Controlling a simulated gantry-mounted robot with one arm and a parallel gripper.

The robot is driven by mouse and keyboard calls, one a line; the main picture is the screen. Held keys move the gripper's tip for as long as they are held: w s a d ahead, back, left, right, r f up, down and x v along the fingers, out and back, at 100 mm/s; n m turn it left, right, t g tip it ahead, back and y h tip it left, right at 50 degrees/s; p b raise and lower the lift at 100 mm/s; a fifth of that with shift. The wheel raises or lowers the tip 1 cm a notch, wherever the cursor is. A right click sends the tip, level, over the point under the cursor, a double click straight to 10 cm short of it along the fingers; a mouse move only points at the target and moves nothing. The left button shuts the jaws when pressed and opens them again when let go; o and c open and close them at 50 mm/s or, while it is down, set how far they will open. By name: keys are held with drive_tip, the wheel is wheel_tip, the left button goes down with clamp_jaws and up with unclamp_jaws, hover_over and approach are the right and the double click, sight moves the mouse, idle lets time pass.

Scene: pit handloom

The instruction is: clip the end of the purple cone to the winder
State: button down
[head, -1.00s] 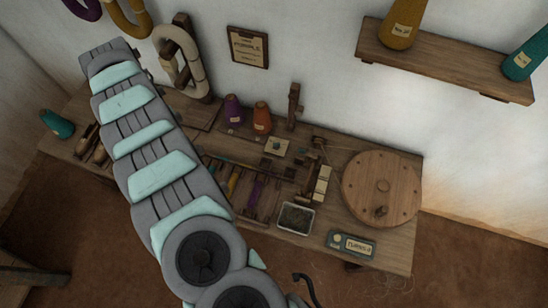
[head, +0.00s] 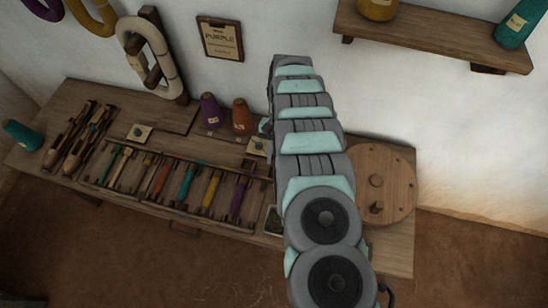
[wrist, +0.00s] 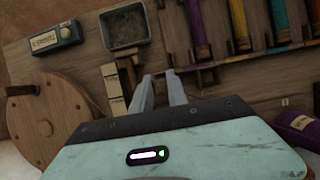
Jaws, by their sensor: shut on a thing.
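The purple cone (head: 210,110) stands at the back of the bench, left of an orange cone (head: 242,117). It shows partly at the right edge of the wrist view (wrist: 300,127). A round wooden wheel with a knob (head: 390,182), which looks like part of the winder, is at the bench's right end; it is at left in the wrist view (wrist: 47,122). My gripper (wrist: 162,78) points over the bench between wheel and purple cone. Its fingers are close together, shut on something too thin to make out. In the head view my arm hides the gripper.
A grey tray (wrist: 125,30), a small teal counter box (wrist: 55,38) and a pale block strip (wrist: 113,88) lie near the fingers. A rack of coloured bobbins (head: 178,185) fills the bench's middle. A shelf (head: 430,38) with cones is on the wall above.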

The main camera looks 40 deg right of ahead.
drive_tip(key=shift+w+f+b, duration=0.1)
drive_tip(key=shift+f+b, duration=2.85)
drive_tip(key=shift+f, duration=1.25)
drive_tip(key=c, duration=0.9)
unclamp_jaws()
wheel_tip(320, 180, up, 8)
drive_tip(key=p, duration=0.6)
drive_tip(key=shift+r+p, duration=0.1)
drive_tip(key=shift+p, duration=0.25)
